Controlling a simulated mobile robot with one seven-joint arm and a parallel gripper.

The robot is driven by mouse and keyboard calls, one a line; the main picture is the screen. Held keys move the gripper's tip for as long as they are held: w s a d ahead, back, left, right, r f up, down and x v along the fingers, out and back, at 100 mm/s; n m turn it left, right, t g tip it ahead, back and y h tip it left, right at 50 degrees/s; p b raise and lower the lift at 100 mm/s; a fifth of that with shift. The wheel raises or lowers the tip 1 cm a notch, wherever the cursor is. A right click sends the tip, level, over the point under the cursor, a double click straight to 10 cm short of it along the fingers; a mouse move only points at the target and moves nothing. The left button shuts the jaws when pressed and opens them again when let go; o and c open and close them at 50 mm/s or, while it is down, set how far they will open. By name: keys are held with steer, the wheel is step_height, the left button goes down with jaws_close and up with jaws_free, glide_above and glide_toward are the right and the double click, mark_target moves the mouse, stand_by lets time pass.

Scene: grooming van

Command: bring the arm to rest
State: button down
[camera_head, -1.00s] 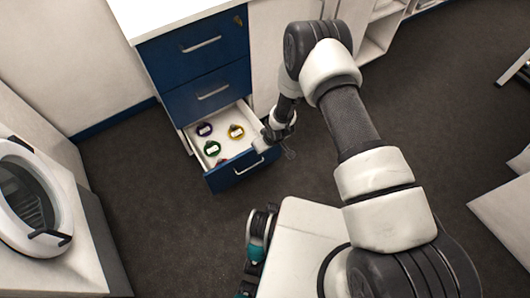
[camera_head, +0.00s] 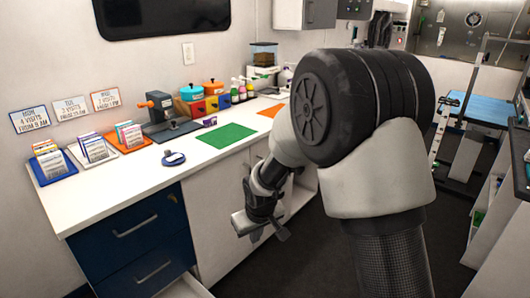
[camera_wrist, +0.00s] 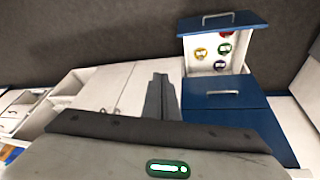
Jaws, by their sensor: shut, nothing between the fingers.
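My arm reaches forward in the head view, with the upper links large at the right. My gripper (camera_head: 262,222) hangs in front of the counter cabinets, below the countertop edge, pointing down and empty. In the wrist view the fingers of my gripper (camera_wrist: 160,98) are together with nothing between them. An open drawer (camera_wrist: 186,54) shows beyond them in the wrist view, apart from the fingers. Several coloured round items (camera_wrist: 223,50) lie in it.
The white counter (camera_head: 110,185) carries card trays (camera_head: 130,136), a green mat (camera_head: 226,136), an orange mat (camera_head: 270,110) and a dark blue round item (camera_head: 173,158). Blue drawers (camera_head: 135,232) stand below. Dark floor is open right of the cabinets.

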steer(key=s+d+r+m, duration=0.1)
steer(key=s+d+r, duration=0.15)
steer(key=r, duration=0.25)
steer(key=s+d+r+m, duration=0.1)
steer(key=d+r, duration=0.2)
steer(key=r, duration=0.2)
steer(key=s+d+r+m, duration=0.1)
steer(key=s+d+r, duration=0.3)
steer(key=s, duration=0.3)
steer(key=s+d+r+m+t+h, duration=0.1)
steer(key=s+d+r+m, duration=0.1)
steer(key=s+d+r, duration=0.45)
steer(key=s+d+r+m, duration=0.1)
steer(key=s+r, duration=0.2)
steer(key=s, duration=0.6)
step_height(320, 180, up, 18)
steer(key=p, duration=1.8)
steer(key=shift+s+f, duration=0.15)
steer(key=shift+f, duration=0.1)
